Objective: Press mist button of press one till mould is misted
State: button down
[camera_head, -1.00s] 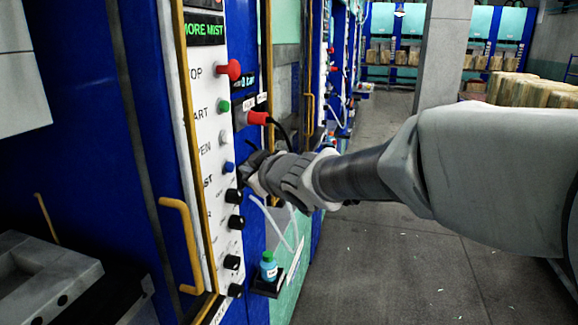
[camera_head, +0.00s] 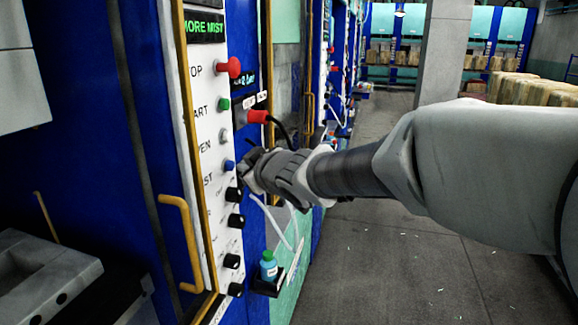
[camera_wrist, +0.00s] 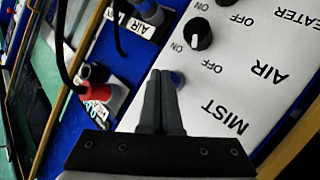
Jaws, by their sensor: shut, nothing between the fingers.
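The blue mist button (camera_head: 229,166) is on the white control panel (camera_head: 205,130) of the near press, beside a partly hidden label ending "ST". In the wrist view the blue button (camera_wrist: 178,79) shows beside the word MIST, partly hidden by my fingers. My gripper (camera_head: 244,167) is shut and empty, with its tips close to the button. In the wrist view my gripper (camera_wrist: 161,74) overlaps the button's edge; I cannot tell whether it touches. The display (camera_head: 203,28) reads "MORE MIST" in green. A grey mould-like block (camera_head: 45,270) sits at lower left.
A red button (camera_head: 230,68), green button (camera_head: 223,104) and pale button (camera_head: 224,136) are above the blue one. Several black knobs (camera_head: 236,221) are below. A red plug (camera_head: 258,117) with a black cable is just right of the panel. A yellow handle (camera_head: 183,245) protrudes at left.

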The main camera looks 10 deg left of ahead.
jog(key=shift+a+b, duration=0.3)
jog(key=shift+a, duration=0.25)
dwell(0.9)
jog(key=shift+d, duration=0.1)
jog(key=shift+d+p, duration=0.7)
jog(key=shift+d, duration=0.1)
jog(key=shift+d, duration=0.1)
jog(key=shift+s+d+p, duration=0.15)
jog(key=shift+d+p, duration=0.75)
jog(key=shift+d, duration=0.35)
jog(key=shift+s+d+p, duration=0.1)
jog(key=shift+d+p, duration=0.8)
jog(key=shift+d, duration=0.3)
